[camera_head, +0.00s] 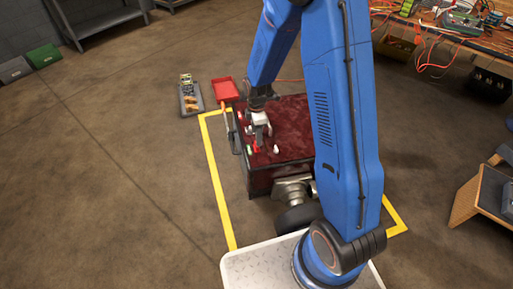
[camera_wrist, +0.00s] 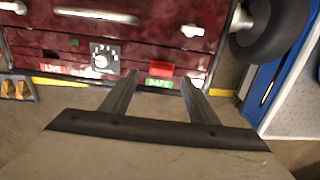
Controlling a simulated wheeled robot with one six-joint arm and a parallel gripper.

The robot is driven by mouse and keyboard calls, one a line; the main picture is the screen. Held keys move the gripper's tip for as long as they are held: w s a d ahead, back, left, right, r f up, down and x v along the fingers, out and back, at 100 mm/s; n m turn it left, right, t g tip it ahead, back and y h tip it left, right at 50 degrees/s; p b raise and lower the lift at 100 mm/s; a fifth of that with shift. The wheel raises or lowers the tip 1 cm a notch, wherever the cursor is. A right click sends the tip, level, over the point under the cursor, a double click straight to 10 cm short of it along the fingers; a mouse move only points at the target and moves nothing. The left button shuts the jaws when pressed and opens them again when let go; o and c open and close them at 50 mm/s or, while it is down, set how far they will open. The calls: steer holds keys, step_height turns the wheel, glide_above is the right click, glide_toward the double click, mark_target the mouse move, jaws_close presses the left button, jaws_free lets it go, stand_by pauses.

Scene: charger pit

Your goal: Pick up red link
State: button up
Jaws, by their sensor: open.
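The red link (camera_wrist: 161,70) shows in the wrist view as a small red block on the edge of the dark red cabinet (camera_wrist: 185,50), just above a green label reading SAFE (camera_wrist: 160,83). My gripper (camera_wrist: 161,77) is open and empty. Its two fingertips lie to the left and right of the red link in the picture; whether they are level with it I cannot tell. In the head view my gripper (camera_head: 259,132) is over the left part of the cabinet (camera_head: 290,120). I cannot make out the link there.
A red LIVE label (camera_wrist: 54,69) and a dial (camera_wrist: 101,58) are left of the link. A red tray (camera_head: 226,90) and a grey tray (camera_head: 189,103) with small items lie beyond the cabinet. A yellow floor line (camera_head: 216,180) surrounds it; the left floor is clear.

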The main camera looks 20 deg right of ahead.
mark_target(256, 147)
steer(key=shift+s+f, duration=0.15)
steer(key=shift+f, duration=1.3)
steer(key=shift+s+f, duration=0.1)
steer(key=shift+f, duration=1.3)
steer(key=shift+c, duration=0.6)
steer(key=shift+a, duration=0.1)
steer(key=c, duration=1)
